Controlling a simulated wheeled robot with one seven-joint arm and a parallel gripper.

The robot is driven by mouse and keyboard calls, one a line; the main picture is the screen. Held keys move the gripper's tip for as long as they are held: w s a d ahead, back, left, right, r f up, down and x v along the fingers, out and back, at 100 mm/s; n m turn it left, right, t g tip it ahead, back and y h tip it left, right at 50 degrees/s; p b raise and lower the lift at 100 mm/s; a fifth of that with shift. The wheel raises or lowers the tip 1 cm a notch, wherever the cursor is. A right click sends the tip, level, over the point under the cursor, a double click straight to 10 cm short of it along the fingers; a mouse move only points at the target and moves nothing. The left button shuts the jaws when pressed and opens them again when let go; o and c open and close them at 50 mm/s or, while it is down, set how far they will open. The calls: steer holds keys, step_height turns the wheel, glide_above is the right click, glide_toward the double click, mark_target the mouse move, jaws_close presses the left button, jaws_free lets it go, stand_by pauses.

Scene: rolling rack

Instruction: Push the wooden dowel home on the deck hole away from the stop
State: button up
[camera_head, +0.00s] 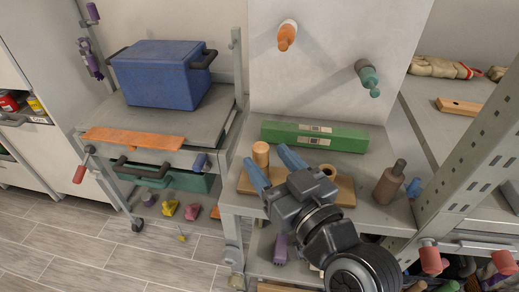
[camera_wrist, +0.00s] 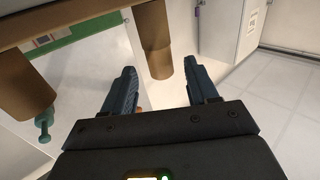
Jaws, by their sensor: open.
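The wooden dowel (camera_head: 261,155) stands upright at the left end of the wooden deck (camera_head: 345,193), on the grey rack shelf. My gripper (camera_head: 274,165) is open, with its two blue fingers close to the dowel. In the wrist view, which looks upside down, the dowel (camera_wrist: 159,62) shows between the spread fingers (camera_wrist: 163,71), with gaps on both sides. A wider piece (camera_wrist: 151,22) lies between it and the deck (camera_wrist: 60,10). A second round wooden piece (camera_head: 328,169) stands farther right on the deck, partly hidden by my gripper. How deep the dowel sits cannot be seen.
A green box (camera_head: 315,136) lies behind the deck, before a white panel with an orange peg (camera_head: 287,36) and a teal peg (camera_head: 368,77). A brown bottle (camera_head: 389,183) stands to the right. A blue crate (camera_head: 160,75) sits on the left cart.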

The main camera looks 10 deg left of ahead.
mark_target(265, 157)
steer(key=shift+p+x, duration=0.4)
steer(key=shift+x, duration=1.4)
steer(key=shift+c, duration=0.4)
steer(key=c, duration=0.9)
